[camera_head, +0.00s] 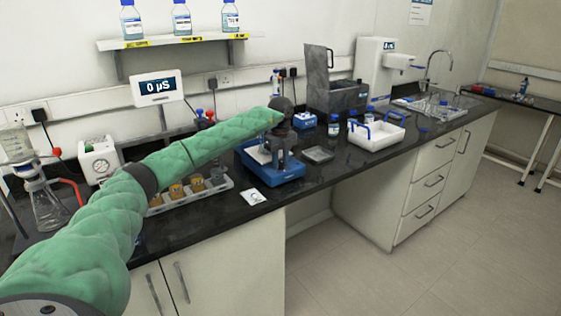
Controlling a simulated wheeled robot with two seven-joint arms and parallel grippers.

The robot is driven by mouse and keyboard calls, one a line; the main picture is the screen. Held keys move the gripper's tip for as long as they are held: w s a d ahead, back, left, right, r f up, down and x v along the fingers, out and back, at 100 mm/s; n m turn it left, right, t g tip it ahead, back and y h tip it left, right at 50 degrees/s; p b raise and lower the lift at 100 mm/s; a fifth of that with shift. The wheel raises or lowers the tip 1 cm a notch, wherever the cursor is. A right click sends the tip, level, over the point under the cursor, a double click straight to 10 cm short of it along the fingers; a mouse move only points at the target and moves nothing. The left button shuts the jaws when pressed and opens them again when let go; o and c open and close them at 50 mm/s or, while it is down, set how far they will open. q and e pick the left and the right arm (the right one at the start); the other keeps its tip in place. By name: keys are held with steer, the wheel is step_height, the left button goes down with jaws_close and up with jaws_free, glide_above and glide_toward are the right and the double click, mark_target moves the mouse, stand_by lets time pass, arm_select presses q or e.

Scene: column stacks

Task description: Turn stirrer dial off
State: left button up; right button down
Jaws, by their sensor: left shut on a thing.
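The blue stirrer (274,178) stands on the dark bench near the middle of the head view. A light top plate and some glassware show on it, partly hidden behind my arm and gripper. My left gripper (284,162) points down at the front of the stirrer. It is shut, with its fingertips at the stirrer's dial. The dial itself is small and covered by the fingers, so its setting cannot be read. My right gripper is out of view.
A rack with amber-filled vials (217,183) stands left of the stirrer. A small white packet (253,197) lies near the bench edge. A grey pad (318,154) and a white tray (376,138) are to the right. A display (157,88) stands behind my arm.

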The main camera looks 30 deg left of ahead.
mark_target(281, 161)
arm_select(q)
steer(key=shift+r, duration=0.1)
steer(key=o, duration=0.8)
steer(key=shift+o, duration=0.8)
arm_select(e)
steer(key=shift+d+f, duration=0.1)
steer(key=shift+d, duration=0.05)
arm_select(q)
step_height(281, 161, up, 6)
steer(key=shift+r+b, duration=0.1)
steer(key=shift+b, duration=0.7)
steer(key=shift+r, duration=0.75)
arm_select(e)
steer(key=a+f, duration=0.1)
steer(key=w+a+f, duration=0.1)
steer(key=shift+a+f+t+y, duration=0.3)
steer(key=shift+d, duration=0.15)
arm_select(q)
steer(key=shift+f, duration=0.15)
